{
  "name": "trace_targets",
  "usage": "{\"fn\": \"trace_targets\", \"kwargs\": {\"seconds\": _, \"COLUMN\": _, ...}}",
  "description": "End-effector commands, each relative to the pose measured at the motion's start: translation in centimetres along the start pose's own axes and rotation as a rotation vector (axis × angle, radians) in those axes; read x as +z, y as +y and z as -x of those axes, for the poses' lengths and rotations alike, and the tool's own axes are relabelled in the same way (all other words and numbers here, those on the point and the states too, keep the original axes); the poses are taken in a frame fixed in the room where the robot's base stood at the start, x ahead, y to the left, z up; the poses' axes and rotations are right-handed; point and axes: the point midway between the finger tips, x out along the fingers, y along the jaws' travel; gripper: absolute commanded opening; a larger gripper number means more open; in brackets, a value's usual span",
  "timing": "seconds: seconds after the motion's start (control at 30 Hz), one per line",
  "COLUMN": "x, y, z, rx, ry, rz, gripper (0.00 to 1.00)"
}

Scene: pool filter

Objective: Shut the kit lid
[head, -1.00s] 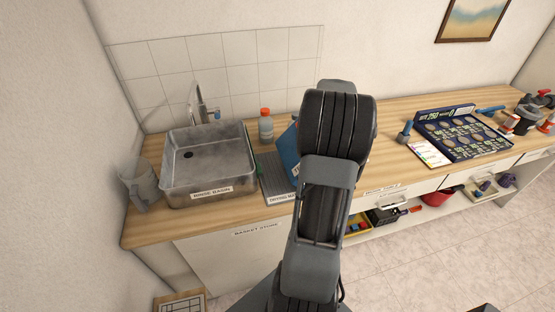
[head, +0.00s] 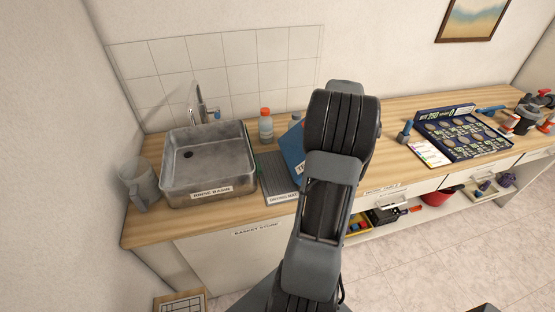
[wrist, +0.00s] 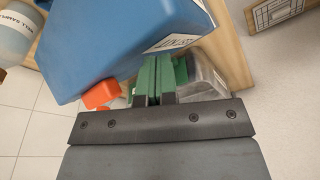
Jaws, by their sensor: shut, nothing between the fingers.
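The blue kit lid (head: 291,149) stands tilted above the counter, partly hidden behind my arm in the head view. In the wrist view the lid (wrist: 100,40) fills the upper left as a large blue panel with a white label. My gripper (wrist: 154,64) is shut, its two green fingers together and empty. The fingertips are right by the lid's lower edge; I cannot tell whether they touch it. The kit's base is mostly hidden. An orange piece (wrist: 101,94) and a clear grey part (wrist: 207,80) show beside the fingers.
A rinse basin (head: 208,165) and a grey jug (head: 140,183) stand at the left. A drying mat (head: 277,180) lies left of the lid, with an orange-capped bottle (head: 265,126) behind. A dark blue tray (head: 459,137) sits farther right on the counter.

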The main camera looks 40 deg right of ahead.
Motion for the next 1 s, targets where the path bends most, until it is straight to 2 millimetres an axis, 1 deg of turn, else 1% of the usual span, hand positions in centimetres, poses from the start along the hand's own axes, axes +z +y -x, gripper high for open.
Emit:
{"fn": "trace_targets", "kwargs": {"seconds": 0.47, "x": 0.3, "y": 0.1, "z": 0.0, "rx": 0.0, "ry": 0.0, "rz": 0.0, "gripper": 0.0}}
{"fn": "trace_targets", "kwargs": {"seconds": 1.0, "x": 2.6, "y": 1.4, "z": -0.4, "rx": -0.002, "ry": 0.0, "rz": 0.0, "gripper": 0.0}}
